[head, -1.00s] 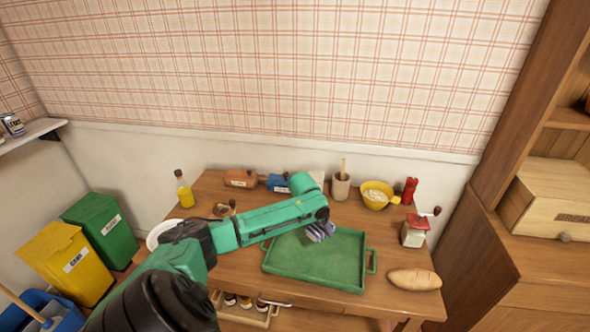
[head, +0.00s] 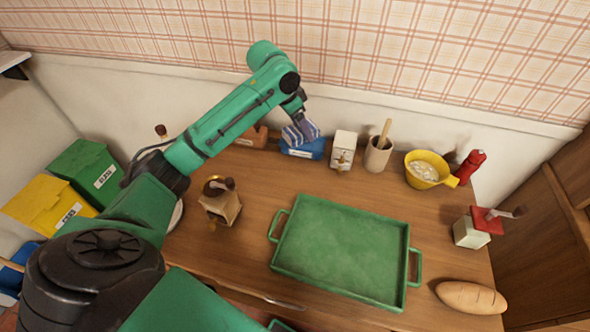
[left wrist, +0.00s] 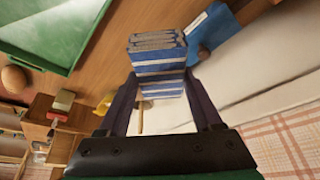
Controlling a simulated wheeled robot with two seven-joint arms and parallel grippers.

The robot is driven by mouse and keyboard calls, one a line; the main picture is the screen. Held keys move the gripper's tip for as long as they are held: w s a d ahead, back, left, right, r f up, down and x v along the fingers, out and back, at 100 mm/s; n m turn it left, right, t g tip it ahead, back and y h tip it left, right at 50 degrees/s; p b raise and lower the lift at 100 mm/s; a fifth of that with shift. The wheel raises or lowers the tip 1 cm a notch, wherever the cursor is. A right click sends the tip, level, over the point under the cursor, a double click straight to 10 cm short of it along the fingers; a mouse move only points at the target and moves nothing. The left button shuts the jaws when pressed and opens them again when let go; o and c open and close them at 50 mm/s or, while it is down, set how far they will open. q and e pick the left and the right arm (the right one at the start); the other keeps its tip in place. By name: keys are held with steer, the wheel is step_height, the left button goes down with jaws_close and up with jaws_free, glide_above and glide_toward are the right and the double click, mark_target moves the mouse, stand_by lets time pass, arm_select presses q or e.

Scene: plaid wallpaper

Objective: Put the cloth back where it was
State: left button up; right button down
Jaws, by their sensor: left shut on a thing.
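The cloth (head: 301,133) is folded, with blue and white stripes. My left gripper (head: 298,115) is shut on it, at the back of the table in the head view. The cloth is just above or against a blue labelled block (head: 304,150); I cannot tell whether they touch. In the left wrist view the cloth (left wrist: 158,65) sits between the two dark fingers of the gripper (left wrist: 160,88), with the blue block (left wrist: 212,30) beyond it to the right. A green tray (head: 340,250) lies empty on the table. My right gripper is not in view.
Along the back stand a brown block (head: 253,137), a white box (head: 342,150), a cup with a pestle (head: 377,155), a yellow bowl (head: 425,168) and a red mill (head: 470,165). A grinder (head: 221,205) stands left of the tray, bread (head: 470,297) to its right. Table between is clear.

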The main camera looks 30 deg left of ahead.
mark_target(304, 176)
arm_select(q)
step_height(304, 176, down, 18)
steer(key=shift+r+p, duration=0.15)
steer(key=shift+p, duration=0.45)
steer(key=o, duration=1.2)
steer(key=v, duration=1.2)
steer(key=shift+r, duration=0.1)
